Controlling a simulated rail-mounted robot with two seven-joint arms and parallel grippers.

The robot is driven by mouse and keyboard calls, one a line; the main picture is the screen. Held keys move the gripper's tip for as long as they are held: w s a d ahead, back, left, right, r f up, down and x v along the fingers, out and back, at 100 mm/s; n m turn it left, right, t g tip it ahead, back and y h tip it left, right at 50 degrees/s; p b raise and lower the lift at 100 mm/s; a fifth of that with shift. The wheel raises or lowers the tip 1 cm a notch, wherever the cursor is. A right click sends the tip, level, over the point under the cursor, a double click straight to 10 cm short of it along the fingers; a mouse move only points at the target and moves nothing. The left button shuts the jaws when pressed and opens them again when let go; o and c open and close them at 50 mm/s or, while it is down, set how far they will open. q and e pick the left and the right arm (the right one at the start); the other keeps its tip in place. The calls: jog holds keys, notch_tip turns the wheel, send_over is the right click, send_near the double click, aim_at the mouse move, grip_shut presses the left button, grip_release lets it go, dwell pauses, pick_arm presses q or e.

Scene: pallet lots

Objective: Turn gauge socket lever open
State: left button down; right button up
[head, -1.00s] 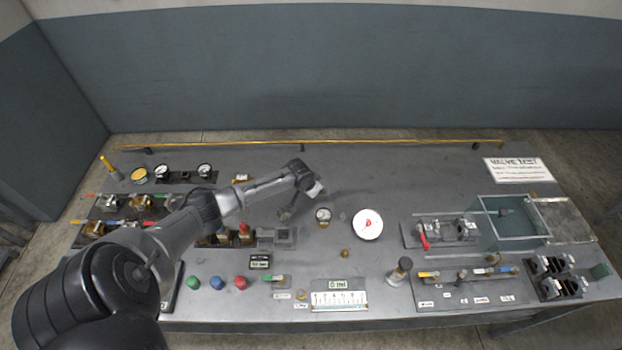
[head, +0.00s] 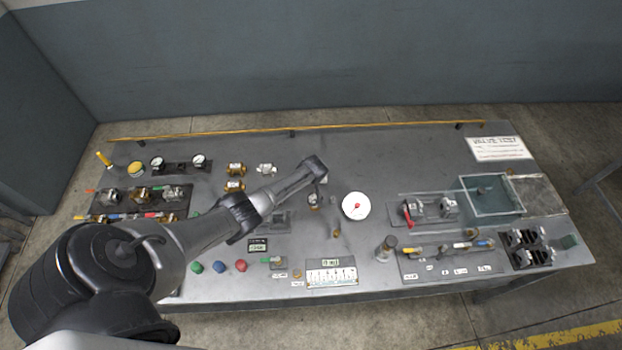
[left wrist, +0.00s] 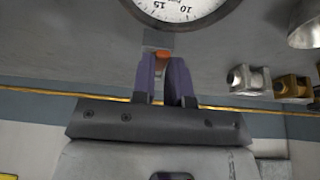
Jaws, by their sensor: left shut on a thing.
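In the left wrist view the two purple fingers of my left gripper (left wrist: 166,72) are closed on a small orange piece (left wrist: 162,57), apparently the lever tip, below a grey block (left wrist: 158,40). A numbered gauge dial (left wrist: 182,5) shows in part just beyond it. The fingers and the lever's angle are hidden or too small to tell there. My right gripper is in neither view.
A white dial with a red pointer (head: 355,206) stands just right of the gripper. Brass valves (head: 236,169) and a silver valve (head: 267,169) lie to its left. A red-handled valve fixture (head: 409,213) and a glass tank (head: 490,195) are farther right. The bench behind is clear.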

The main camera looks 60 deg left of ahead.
pick_arm(q)
jog(key=shift+w+n, duration=0.1)
jog(key=shift+n, duration=0.3)
jog(key=c, duration=1.1)
grip_release()
jog(key=shift+d+r+p, duration=0.2)
jog(key=shift+r+p, duration=0.2)
jog(key=shift+r, duration=0.2)
jog(key=p+v, duration=0.1)
jog(key=v, duration=0.5)
jog(key=p+v, duration=0.1)
jog(key=v, duration=0.5)
jog(key=shift+d+r, duration=0.15)
jog(key=shift+d, duration=0.15)
